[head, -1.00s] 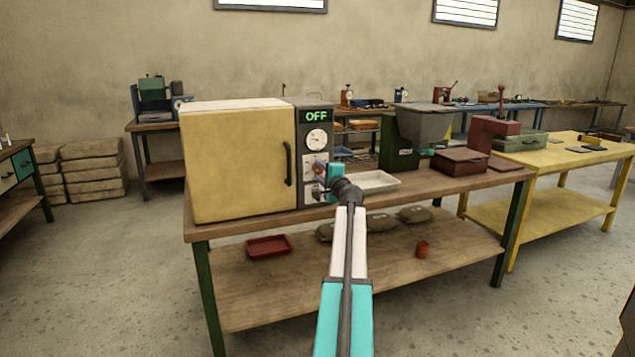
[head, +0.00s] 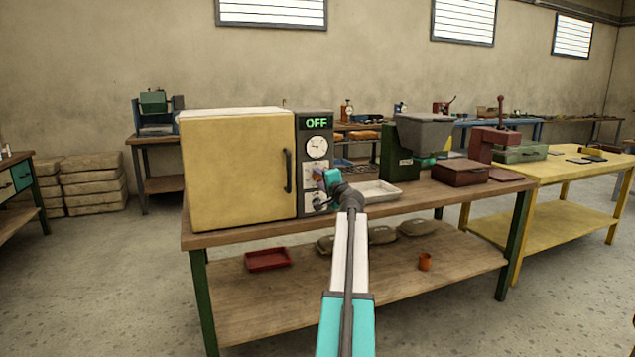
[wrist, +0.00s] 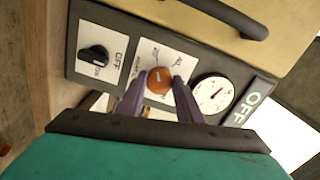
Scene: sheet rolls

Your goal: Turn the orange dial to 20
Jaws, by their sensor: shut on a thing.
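The orange dial (wrist: 159,80) is a small round knob on a white plate on the oven's control panel, seen sideways in the wrist view. My gripper (wrist: 158,86) has its two purple fingers on either side of the dial, shut on it. A light mark shows on the knob, but the plate's numbers are too small to read. In the head view my gripper (head: 320,178) is at the panel and mostly hides the dial. The yellow oven (head: 240,165) has a green display (head: 316,123) reading OFF.
A black switch knob (wrist: 95,57) marked OFF and ON sits beside the dial plate. A round white gauge (wrist: 213,93) is on its other side. The oven's door handle (head: 287,170) sticks out left of the panel. A white tray (head: 377,192) lies to the right.

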